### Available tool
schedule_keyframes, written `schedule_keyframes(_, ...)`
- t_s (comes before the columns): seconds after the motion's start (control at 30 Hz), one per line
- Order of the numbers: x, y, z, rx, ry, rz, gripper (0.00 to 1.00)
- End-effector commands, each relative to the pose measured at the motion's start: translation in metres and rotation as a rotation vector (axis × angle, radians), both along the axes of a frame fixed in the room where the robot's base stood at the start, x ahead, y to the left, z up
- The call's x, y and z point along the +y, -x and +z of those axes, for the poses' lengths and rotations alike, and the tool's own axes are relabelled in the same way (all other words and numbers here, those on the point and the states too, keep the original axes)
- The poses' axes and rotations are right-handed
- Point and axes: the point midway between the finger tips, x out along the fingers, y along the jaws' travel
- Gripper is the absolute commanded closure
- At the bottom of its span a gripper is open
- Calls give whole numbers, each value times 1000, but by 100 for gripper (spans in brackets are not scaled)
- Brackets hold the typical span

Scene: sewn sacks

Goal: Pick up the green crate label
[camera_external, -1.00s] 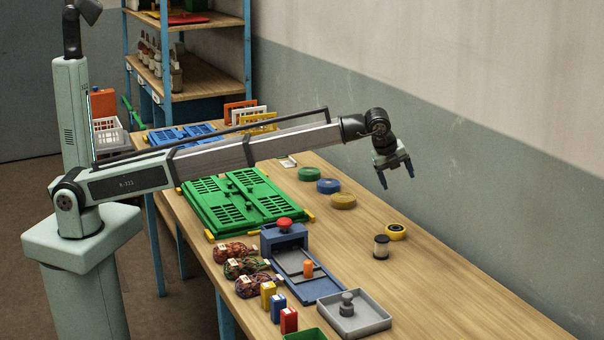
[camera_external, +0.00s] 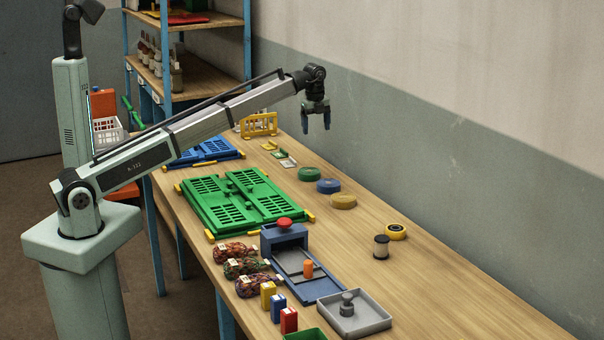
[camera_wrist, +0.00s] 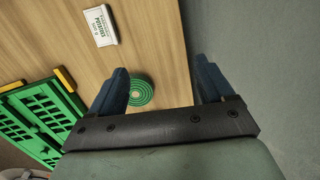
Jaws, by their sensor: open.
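A small white label with a green border and the word "POTATOES" (camera_wrist: 100,25) lies flat on the table at the top of the wrist view. In the external view, a small pale label with green on it (camera_external: 288,162) lies beyond the green folded crate, with other small labels (camera_external: 269,145) just behind it. My gripper (camera_external: 316,124) is open and empty, raised above the far part of the table near the wall. In the wrist view, the label lies ahead and to the left of my open fingers (camera_wrist: 161,66), apart from them.
A green folded crate (camera_external: 245,202) and a blue one (camera_external: 208,152) lie on the table. A yellow rack (camera_external: 259,124) stands at the back. The wall runs close along the right.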

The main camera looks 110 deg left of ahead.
Motion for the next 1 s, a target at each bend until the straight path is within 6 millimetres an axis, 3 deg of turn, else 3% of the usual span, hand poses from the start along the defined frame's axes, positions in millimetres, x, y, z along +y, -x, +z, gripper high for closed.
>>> schedule_keyframes(0.03,14,26,1,1,15,14,19)
schedule_keyframes(0.2,45,98,4,1,70,43,19)
schedule_keyframes(0.4,65,154,7,-2,110,62,19)
schedule_keyframes(0.67,70,172,3,-5,125,66,19)
schedule_keyframes(1.0,68,172,-45,-3,127,66,19)
